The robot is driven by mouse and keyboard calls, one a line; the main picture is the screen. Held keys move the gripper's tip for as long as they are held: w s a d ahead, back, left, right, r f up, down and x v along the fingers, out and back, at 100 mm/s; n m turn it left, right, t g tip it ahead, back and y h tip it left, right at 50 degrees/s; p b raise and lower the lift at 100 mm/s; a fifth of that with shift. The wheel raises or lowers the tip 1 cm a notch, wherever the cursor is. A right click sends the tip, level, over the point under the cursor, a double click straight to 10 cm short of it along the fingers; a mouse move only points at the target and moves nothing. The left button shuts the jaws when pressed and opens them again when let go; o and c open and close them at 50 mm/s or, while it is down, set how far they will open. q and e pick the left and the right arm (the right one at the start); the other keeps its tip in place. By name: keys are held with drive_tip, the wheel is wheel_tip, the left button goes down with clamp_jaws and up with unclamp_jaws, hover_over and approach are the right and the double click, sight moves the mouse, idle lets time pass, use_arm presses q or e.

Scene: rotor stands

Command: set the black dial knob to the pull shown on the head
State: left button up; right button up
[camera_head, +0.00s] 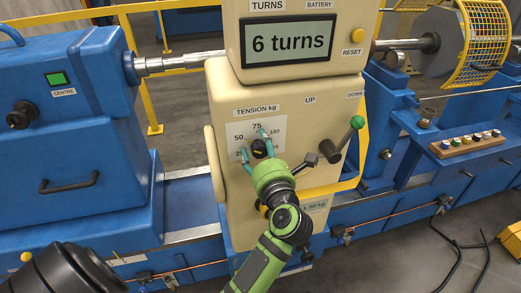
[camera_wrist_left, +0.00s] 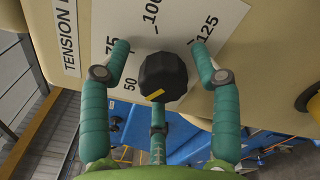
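The black dial knob (camera_head: 262,148) sits on the white tension scale (camera_head: 279,133) on the cream head (camera_head: 225,95). The scale carries 25, 50, 75 and 100; the left wrist view also shows 125. In that view the knob (camera_wrist_left: 163,77) has a yellow mark near its lower left edge. My left gripper (camera_head: 255,143) is open, its teal fingers either side of the knob. In the wrist view, gaps show between the fingertips (camera_wrist_left: 160,48) and the knob. The third finger is below it. My right gripper is not in view.
A display (camera_head: 289,44) reads "6 turns". Blue machinery (camera_head: 75,150) flanks the head.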

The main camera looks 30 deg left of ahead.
use_arm(q)
drive_tip(key=shift+f, duration=0.1)
drive_tip(key=shift+s+d, duration=0.2)
drive_tip(key=shift+d, duration=0.05)
drive_tip(key=v, duration=0.7)
drive_tip(key=shift+a, duration=0.15)
